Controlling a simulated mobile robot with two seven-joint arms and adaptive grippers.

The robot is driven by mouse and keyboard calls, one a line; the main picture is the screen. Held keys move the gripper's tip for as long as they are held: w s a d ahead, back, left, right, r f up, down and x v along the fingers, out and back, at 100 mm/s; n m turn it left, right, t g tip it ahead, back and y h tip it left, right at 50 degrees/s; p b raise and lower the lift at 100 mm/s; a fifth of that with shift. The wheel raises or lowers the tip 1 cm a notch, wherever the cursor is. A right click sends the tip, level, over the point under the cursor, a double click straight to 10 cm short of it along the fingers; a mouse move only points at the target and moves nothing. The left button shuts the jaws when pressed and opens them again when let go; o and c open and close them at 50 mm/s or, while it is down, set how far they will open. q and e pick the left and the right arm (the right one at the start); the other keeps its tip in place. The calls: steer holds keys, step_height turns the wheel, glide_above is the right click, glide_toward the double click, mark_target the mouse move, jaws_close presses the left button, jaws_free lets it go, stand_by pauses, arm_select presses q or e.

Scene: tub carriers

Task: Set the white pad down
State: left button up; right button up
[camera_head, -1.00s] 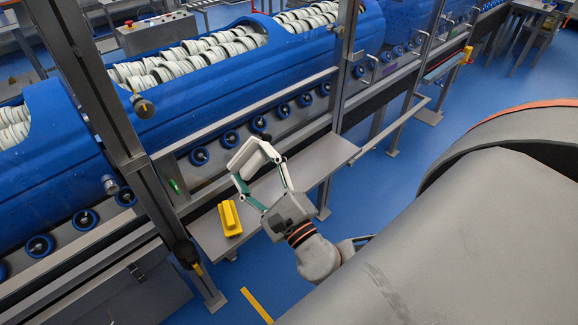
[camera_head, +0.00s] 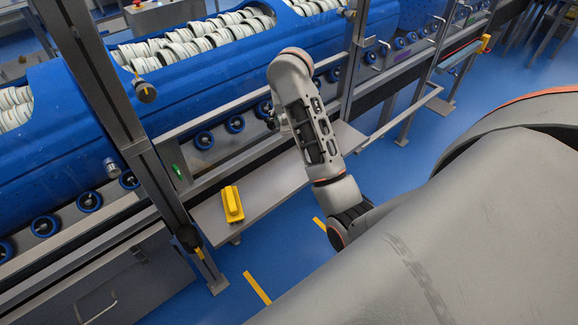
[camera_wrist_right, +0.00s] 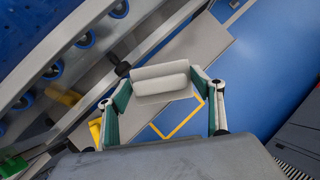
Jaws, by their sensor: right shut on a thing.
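The white pad (camera_wrist_right: 162,82) is held between the green-lined fingers of my right gripper (camera_wrist_right: 160,90) in the right wrist view. The gripper is shut on it, with one finger at each end of the pad. Below it in that view are a grey shelf and blue floor; the pad looks clear of both, though its height is hard to tell. In the head view my right arm hides the gripper and the pad. My left gripper is in neither view.
A grey shelf (camera_head: 265,191) runs along the blue machine (camera_head: 205,82). A yellow block (camera_head: 232,204) sits near its left end, with bare shelf to its right. A metal post (camera_head: 112,125) and rails stand close by. Yellow lines mark the blue floor.

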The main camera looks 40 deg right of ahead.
steer(key=a+f+n+y, duration=0.2)
steer(key=a+y, duration=0.1)
steer(key=a, duration=0.3)
glide_above(278, 175)
steer(key=s, duration=0.2)
steer(key=f, duration=1.4)
steer(key=shift+w+a+f, duration=0.1)
steer(key=shift+a, duration=0.25)
steer(key=shift+f, duration=2.6)
steer(key=o, duration=1.2)
steer(key=shift+c, duration=0.2)
steer(key=shift+r, duration=0.1)
